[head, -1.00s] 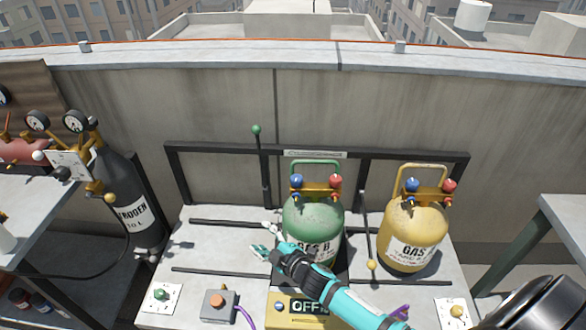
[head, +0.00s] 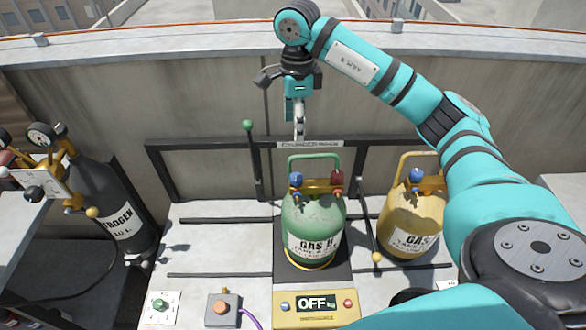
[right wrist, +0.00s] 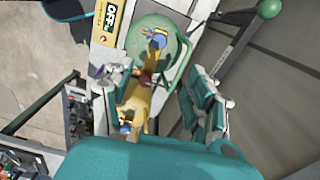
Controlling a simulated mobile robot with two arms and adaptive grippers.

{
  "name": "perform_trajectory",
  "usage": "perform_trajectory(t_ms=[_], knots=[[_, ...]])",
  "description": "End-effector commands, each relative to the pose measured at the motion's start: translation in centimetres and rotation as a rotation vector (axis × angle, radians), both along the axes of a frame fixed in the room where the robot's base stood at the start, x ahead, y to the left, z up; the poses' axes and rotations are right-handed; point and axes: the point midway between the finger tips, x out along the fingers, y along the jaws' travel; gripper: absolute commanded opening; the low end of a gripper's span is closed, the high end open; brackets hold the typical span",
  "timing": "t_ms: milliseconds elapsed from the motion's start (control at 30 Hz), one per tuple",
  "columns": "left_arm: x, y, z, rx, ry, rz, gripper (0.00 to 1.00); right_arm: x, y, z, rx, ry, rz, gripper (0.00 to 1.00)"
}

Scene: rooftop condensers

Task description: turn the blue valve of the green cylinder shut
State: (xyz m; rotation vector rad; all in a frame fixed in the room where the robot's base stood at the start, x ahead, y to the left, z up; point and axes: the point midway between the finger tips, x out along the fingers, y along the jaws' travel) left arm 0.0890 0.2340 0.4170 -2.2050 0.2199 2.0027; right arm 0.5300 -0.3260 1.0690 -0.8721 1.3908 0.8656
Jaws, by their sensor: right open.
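The green cylinder (head: 312,222) stands upright on a dark plate at the centre of the bench. Its blue valve (head: 296,180) is on the left of the brass block on top, and a red valve (head: 337,179) is on the right. My right gripper (head: 298,128) is open and empty. It points down in the head view, above the cylinder's green handle, and appears apart from the blue valve. The right wrist view looks down on the green cylinder (right wrist: 140,38), its blue valve (right wrist: 158,42) and red valve (right wrist: 147,78). My left gripper is out of view.
A yellow cylinder (head: 408,225) with its own blue valve (head: 416,175) stands to the right. A rod with a green knob (head: 248,125) rises at the left. A dark rail (head: 205,147) runs behind. A box reading OFF (head: 315,303) sits in front. A dark nitrogen cylinder (head: 112,205) stands far left.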

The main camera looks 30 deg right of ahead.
Motion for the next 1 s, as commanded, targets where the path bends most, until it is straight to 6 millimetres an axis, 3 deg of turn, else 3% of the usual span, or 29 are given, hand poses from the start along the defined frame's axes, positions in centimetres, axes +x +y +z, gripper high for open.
perform_trajectory(t_ms=[233, 700, 1000], knots=[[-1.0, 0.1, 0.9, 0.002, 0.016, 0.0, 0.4, -0.2, 0.0, -4.2, 0.0, 0.009, 0.001, 0.57], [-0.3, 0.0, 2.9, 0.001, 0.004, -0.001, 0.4, -0.2, 0.1, -14.1, 0.004, 0.007, 0.001, 0.57], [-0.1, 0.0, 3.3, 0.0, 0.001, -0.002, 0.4, -0.1, 0.1, -16.9, 0.004, 0.004, 0.001, 0.57]])
